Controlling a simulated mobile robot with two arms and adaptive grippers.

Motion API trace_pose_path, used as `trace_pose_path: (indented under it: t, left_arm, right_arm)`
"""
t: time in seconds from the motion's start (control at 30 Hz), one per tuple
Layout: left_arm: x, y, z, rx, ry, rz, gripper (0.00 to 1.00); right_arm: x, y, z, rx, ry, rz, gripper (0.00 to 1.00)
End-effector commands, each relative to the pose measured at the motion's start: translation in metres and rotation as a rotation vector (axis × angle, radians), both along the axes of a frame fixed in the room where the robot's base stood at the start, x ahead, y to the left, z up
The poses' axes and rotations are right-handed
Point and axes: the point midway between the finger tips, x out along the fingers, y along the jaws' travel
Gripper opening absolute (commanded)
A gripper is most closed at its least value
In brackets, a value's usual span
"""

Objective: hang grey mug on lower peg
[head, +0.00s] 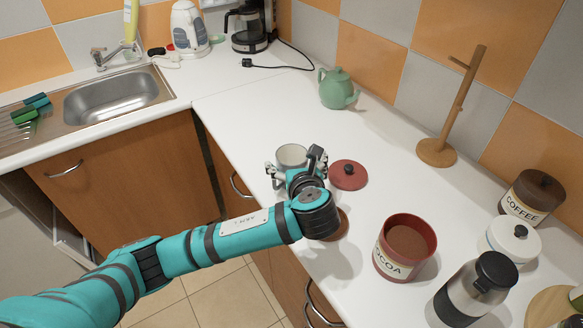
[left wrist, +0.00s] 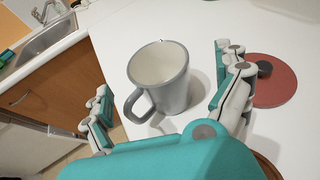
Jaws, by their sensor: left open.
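The grey mug (head: 291,157) stands upright on the white counter near its front edge. In the left wrist view the mug (left wrist: 168,80) sits between and beyond my open fingers, with its handle toward the camera and lower left. My left gripper (head: 295,172) is open around the near side of the mug; its fingers also show in the left wrist view (left wrist: 165,100). I cannot tell whether a finger touches it. The wooden mug stand (head: 456,110) stands by the tiled wall at the right, with short pegs on its post. My right gripper is not in view.
A red lid (head: 348,174) lies just right of the mug. An open red cocoa canister (head: 404,248), a steel flask (head: 477,290), a white-lidded jar (head: 513,238) and a coffee canister (head: 532,196) crowd the right. A green teapot (head: 338,88) stands behind. The counter between mug and stand is mostly clear.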

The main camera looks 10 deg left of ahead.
Motion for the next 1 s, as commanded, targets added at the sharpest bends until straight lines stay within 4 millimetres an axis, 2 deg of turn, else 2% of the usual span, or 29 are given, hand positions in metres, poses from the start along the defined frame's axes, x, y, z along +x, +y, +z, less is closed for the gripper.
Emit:
trace_pose_path:
  t: [0.2, 0.3, 0.57, 0.67, 1.0]
  left_arm:
    - [0.029, 0.015, -0.007, 0.003, 0.002, 0.004, 1.0]
    - [0.037, 0.018, -0.011, 0.002, 0.002, 0.002, 1.0]
    - [0.04, 0.018, -0.013, 0.001, 0.001, 0.001, 1.0]
    - [0.04, 0.018, -0.013, 0.001, 0.001, 0.001, 0.9]
    - [0.04, 0.018, -0.013, 0.001, 0.001, 0.001, 0.45]
  right_arm:
    - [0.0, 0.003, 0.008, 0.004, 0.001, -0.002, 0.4]
    - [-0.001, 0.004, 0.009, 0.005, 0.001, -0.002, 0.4]
    - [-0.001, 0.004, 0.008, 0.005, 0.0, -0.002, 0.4]
    - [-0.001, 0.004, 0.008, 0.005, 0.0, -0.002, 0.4]
    - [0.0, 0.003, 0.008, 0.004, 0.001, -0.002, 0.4]
